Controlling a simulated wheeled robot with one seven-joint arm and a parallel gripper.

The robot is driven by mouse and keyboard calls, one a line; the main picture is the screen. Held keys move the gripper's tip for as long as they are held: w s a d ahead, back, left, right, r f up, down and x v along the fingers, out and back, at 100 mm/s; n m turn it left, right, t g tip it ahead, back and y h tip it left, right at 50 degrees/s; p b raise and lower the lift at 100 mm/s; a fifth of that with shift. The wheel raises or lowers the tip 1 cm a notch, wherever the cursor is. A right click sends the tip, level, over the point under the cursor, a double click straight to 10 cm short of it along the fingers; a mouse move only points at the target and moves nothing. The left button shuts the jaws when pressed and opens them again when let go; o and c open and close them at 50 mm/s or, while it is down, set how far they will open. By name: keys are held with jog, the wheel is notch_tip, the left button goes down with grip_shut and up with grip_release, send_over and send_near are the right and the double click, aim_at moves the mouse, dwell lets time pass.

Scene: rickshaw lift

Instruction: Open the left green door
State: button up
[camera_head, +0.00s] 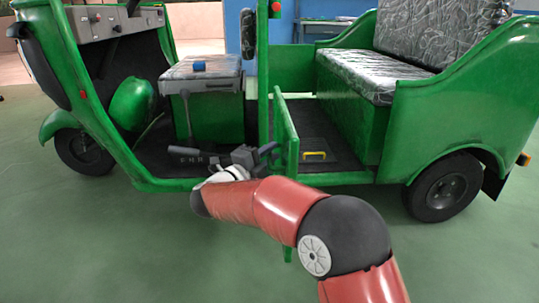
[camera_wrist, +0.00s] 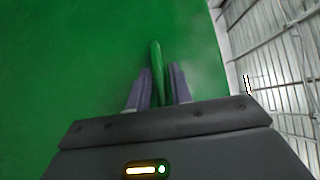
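The green door (camera_head: 285,138) of the rickshaw is a narrow upright panel in the head view. It stands out nearly edge-on from the post in front of the rear seat, with the doorway to its right uncovered. My gripper (camera_head: 267,152) is at the left face of this panel. In the wrist view my gripper (camera_wrist: 160,82) has one finger on each side of a slim green bar (camera_wrist: 156,62), in front of a plain green surface. The fingers are very close to the bar; whether they press on it is not clear.
The green rickshaw's rear seat (camera_head: 365,74) and wheel (camera_head: 441,187) are on the right. The front seat (camera_head: 203,74) and front wheel (camera_head: 84,151) are on the left. A yellow handle (camera_head: 314,155) lies on the floor pan. The green floor (camera_head: 130,240) in front is clear.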

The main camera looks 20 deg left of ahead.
jog(key=v, duration=0.7)
jog(key=shift+s+a, duration=0.2)
jog(key=shift+s, duration=0.15)
jog(key=shift+s+f, duration=0.1)
